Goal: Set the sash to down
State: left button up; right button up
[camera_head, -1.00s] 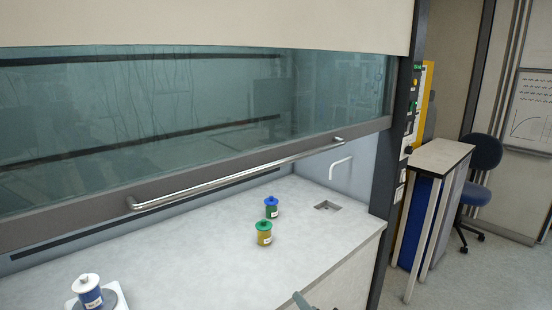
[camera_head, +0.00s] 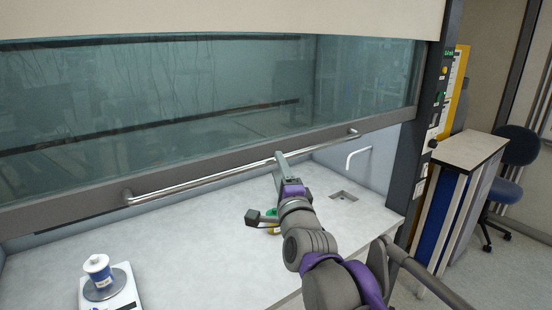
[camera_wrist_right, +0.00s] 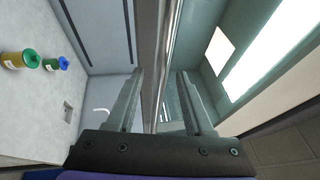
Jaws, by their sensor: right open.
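The sash (camera_head: 200,90) is a tinted glass panel with a grey lower frame. It is part way up, with an open gap between its lower edge and the worktop. A long metal handle bar (camera_head: 215,178) runs along the frame. My right gripper (camera_head: 281,160) is at the bar, right of its middle. In the right wrist view the gripper (camera_wrist_right: 160,74) is open, and the bar (camera_wrist_right: 163,45) shows between its two fingers. I cannot tell whether either finger touches it. My left gripper is not in view.
On the worktop (camera_head: 190,245), a blue-banded white jar (camera_head: 98,266) stands on a scale at the left. A green-lidded jar (camera_wrist_right: 20,60) and blue-lidded jar (camera_wrist_right: 56,64) stand under the sash, mostly hidden by my arm in the head view. A side bench (camera_head: 470,150) and chair are at right.

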jog(key=shift+x, duration=1.9)
jog(key=shift+s, duration=0.1)
grip_shut()
